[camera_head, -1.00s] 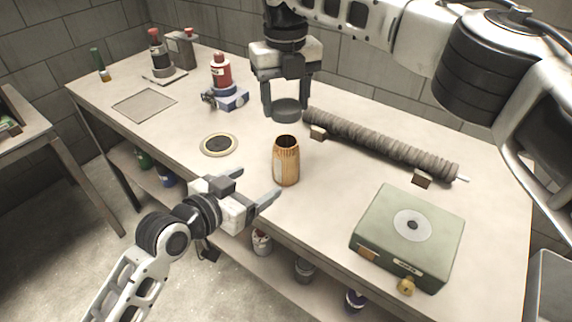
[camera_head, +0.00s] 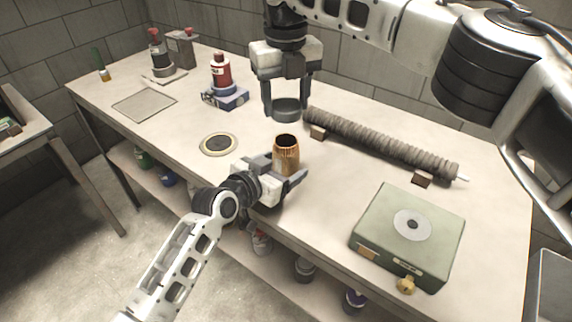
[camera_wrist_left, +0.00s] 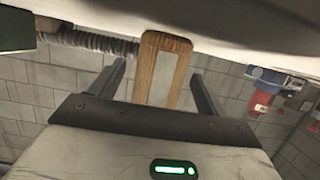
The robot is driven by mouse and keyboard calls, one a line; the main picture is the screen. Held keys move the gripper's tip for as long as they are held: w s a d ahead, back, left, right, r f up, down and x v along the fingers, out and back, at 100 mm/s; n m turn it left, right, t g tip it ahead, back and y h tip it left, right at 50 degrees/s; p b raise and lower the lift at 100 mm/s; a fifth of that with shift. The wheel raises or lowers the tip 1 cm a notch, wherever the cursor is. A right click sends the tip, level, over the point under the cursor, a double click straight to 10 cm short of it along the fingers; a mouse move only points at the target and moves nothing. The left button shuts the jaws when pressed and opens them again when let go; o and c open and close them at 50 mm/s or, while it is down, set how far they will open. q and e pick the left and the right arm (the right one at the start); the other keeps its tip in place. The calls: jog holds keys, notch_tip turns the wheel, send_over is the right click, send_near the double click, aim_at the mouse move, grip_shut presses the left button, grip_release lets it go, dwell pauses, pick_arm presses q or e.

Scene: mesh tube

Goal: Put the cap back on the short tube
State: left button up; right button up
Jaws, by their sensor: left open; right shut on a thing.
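The left gripper's two fingers also show in the left wrist view (camera_wrist_left: 158,85). My right gripper (camera_head: 287,104) is shut on the dark round cap (camera_head: 287,110), held behind the tube in the head view, apart from it.
A long ribbed grey roll (camera_head: 380,144) lies on small blocks behind right. A green box (camera_head: 410,235) stands at the front right. A round disc (camera_head: 218,145) lies flat left of the tube.

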aim_at(285, 121)
pick_arm(q)
jog(key=shift+x, duration=1)
jog(key=c, duration=1.5)
pick_arm(e)
jog(key=shift+f, duration=2.5)
jog(key=shift+f, duration=0.1)
jog(key=shift+f, duration=0.8)
jog(key=shift+f, duration=0.55)
